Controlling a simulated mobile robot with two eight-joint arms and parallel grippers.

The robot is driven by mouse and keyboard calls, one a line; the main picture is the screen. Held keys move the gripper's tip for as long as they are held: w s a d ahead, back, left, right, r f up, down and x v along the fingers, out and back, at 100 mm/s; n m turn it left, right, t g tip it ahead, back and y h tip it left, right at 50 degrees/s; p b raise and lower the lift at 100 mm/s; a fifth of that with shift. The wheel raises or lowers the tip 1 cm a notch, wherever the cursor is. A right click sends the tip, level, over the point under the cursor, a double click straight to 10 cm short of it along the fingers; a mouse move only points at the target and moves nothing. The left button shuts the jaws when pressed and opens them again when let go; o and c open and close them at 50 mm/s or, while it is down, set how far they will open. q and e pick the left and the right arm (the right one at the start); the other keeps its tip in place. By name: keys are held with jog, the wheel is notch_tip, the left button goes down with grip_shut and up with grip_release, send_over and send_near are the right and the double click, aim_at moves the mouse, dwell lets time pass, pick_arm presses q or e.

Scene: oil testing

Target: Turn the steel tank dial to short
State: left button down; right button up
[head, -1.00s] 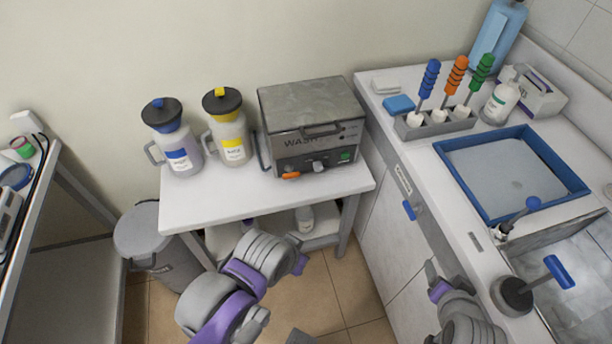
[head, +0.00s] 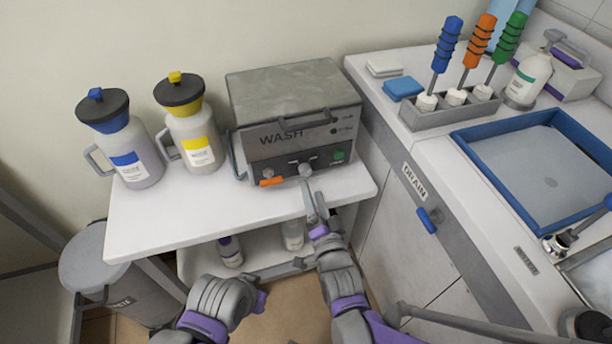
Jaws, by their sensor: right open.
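The steel tank (head: 293,115) is a grey box with a lid, marked WASH, on the white side table. Its front panel has a light grey dial (head: 305,169) near the middle, a smaller knob (head: 268,172) to the left and a green switch (head: 338,156) to the right. The dial's setting is too small to read. My right gripper (head: 315,204) is open, with its fingers just below and in front of the dial; I cannot tell whether they touch it. My left arm shows at the bottom, but its fingers do not show.
An orange part (head: 271,182) sits at the tank's lower left front. A blue-lidded jug (head: 135,155) and a yellow-lidded jug (head: 197,145) stand left of the tank. The counter (head: 400,150) with a blue-rimmed basin (head: 480,168) is on the right. A grey bin (head: 105,270) stands lower left.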

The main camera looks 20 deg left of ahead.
aim_at(307, 173)
jog(key=x, duration=0.6)
jog(key=shift+w, duration=0.15)
jog(key=shift+c, duration=0.3)
grip_shut()
